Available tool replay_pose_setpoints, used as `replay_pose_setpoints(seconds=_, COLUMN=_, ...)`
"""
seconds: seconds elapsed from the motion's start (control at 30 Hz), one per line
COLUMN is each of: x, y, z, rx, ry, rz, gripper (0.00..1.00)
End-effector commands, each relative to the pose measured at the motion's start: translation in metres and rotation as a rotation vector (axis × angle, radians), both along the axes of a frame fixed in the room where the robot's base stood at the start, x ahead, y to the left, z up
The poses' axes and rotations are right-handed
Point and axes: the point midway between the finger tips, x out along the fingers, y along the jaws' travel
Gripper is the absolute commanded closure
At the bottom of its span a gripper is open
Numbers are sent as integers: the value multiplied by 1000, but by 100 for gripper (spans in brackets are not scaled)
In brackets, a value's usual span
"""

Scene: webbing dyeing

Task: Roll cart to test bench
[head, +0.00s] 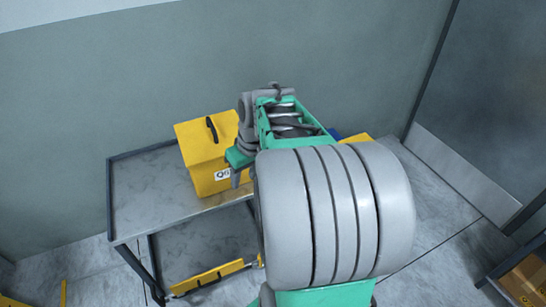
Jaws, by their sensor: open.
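A grey-topped table with a dark metal frame (150,205) stands against the wall at left. I cannot tell whether it is the cart or the test bench; no wheels show clearly. A yellow box (205,165) with a black handle and a white label stands upright on its top. My gripper (238,165) is open in front of the box's right side, and I cannot tell whether it touches the box. My grey and green arm hides the table's right end and much of what lies behind it.
A yellow bar (207,277) shows low under the table's front edge. Another yellow piece (358,138) shows partly behind my arm. A grey door (490,120) is at right. Cardboard boxes (528,280) sit on a dark rack at lower right. Tiled floor between is clear.

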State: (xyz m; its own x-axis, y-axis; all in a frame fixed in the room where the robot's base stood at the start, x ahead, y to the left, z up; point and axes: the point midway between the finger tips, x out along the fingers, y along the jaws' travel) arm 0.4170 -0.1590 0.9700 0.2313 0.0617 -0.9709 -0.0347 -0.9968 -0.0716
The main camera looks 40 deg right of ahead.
Motion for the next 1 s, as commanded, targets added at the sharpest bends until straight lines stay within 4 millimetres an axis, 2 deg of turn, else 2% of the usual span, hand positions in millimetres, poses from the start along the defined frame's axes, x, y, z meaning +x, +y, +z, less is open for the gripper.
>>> replay_pose_setpoints(seconds=0.03, x=-2, y=-41, z=-4, rx=21, ry=2, rz=-26, gripper=57)
replay_pose_setpoints(seconds=0.1, x=-9, y=-86, z=-12, rx=43, ry=-11, rz=-35, gripper=57)
replay_pose_setpoints(seconds=0.2, x=-17, y=-138, z=-17, rx=47, ry=-55, rz=17, gripper=57)
replay_pose_setpoints(seconds=0.27, x=-10, y=-153, z=-10, rx=18, ry=-101, rz=131, gripper=57)
replay_pose_setpoints(seconds=0.33, x=-2, y=-158, z=-1, rx=-16, ry=-140, rz=243, gripper=57)
replay_pose_setpoints(seconds=0.47, x=6, y=-161, z=1, rx=-43, ry=-168, rz=333, gripper=57)
replay_pose_setpoints(seconds=0.57, x=11, y=-159, z=-10, rx=-43, ry=-169, rz=337, gripper=57)
replay_pose_setpoints(seconds=0.8, x=27, y=-154, z=-52, rx=-43, ry=-168, rz=333, gripper=57)
replay_pose_setpoints(seconds=1.0, x=33, y=-153, z=-66, rx=-47, ry=-168, rz=333, gripper=57)
